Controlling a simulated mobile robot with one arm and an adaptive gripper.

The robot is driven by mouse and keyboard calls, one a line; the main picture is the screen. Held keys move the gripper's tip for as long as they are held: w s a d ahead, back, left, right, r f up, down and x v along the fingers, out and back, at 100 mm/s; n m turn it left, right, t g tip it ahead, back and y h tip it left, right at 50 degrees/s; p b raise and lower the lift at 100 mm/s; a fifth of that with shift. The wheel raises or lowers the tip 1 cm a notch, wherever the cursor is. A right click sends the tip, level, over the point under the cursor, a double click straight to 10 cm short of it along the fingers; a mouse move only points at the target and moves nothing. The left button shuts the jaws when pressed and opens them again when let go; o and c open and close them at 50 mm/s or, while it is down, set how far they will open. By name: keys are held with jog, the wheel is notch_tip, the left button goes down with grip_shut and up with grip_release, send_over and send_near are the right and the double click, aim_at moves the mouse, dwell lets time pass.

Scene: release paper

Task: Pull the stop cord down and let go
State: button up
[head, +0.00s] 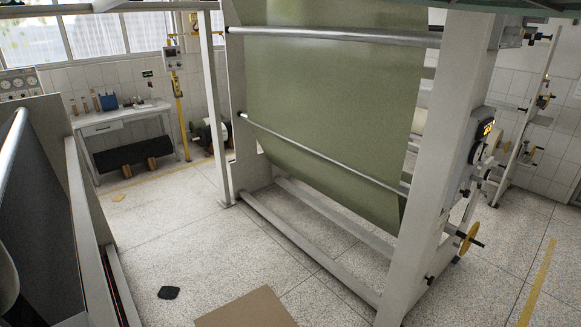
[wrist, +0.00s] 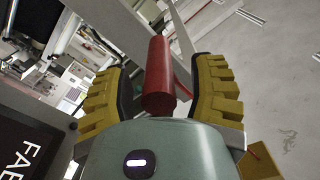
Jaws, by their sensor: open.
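In the wrist view my gripper (wrist: 160,68) has its two yellow ribbed fingers spread to the left and right. A red cylindrical handle (wrist: 157,98) lies between them, with a visible gap on either side near the fingertips. It looks like the grip of the stop cord. The cord itself is not clearly distinguishable there. Neither my gripper nor the red handle shows in the head view.
In the head view a large machine frame (head: 435,170) carries a hanging green sheet (head: 335,100) over steel rollers. A white table (head: 120,117) stands at the back left. A brown board (head: 246,309) and a black scrap (head: 169,292) lie on the speckled floor.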

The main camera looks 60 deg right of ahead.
jog(key=shift+o, duration=0.4)
grip_shut()
